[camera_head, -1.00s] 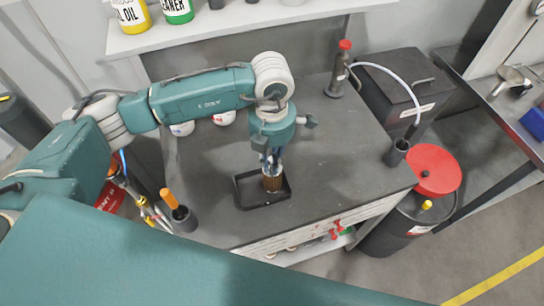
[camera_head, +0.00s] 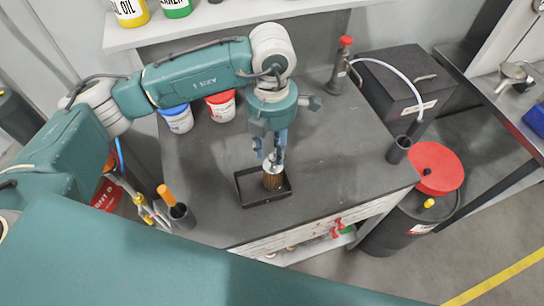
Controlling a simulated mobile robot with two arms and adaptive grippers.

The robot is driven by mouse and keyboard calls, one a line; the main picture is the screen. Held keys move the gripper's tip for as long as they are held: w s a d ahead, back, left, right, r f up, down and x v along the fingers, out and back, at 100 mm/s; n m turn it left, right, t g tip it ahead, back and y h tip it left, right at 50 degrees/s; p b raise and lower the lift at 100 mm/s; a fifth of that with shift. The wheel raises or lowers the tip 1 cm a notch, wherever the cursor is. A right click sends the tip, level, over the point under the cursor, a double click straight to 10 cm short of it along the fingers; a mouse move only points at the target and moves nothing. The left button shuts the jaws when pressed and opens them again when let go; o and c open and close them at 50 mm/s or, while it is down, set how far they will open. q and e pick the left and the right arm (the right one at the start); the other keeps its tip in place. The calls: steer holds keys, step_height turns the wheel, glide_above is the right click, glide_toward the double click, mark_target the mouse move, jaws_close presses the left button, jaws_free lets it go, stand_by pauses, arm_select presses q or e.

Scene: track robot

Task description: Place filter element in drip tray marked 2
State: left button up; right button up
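The filter element (camera_head: 272,182), a brown pleated cylinder with a silvery top, stands upright inside a shallow black drip tray (camera_head: 264,204) near the front of the dark bench. I cannot make out a number on the tray. My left gripper (camera_head: 271,153) is just above the filter element, pointing down, with its fingers apart and nothing held between them. Whether a fingertip still touches the silvery top is too small to tell. My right gripper is not in view.
Two tubs, blue-lidded (camera_head: 178,118) and red-lidded (camera_head: 221,106), stand behind the arm. A dark cup with an orange-handled tool (camera_head: 181,214) is at the front left. A red-capped bottle (camera_head: 340,66) and black box (camera_head: 405,85) stand at the back right. The bench's middle right is clear.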

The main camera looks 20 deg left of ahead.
arm_select(q)
step_height(320, 180, up, 8)
steer(key=b, duration=0.2)
steer(key=shift+r+b, duration=0.15)
steer(key=shift+b, duration=0.15)
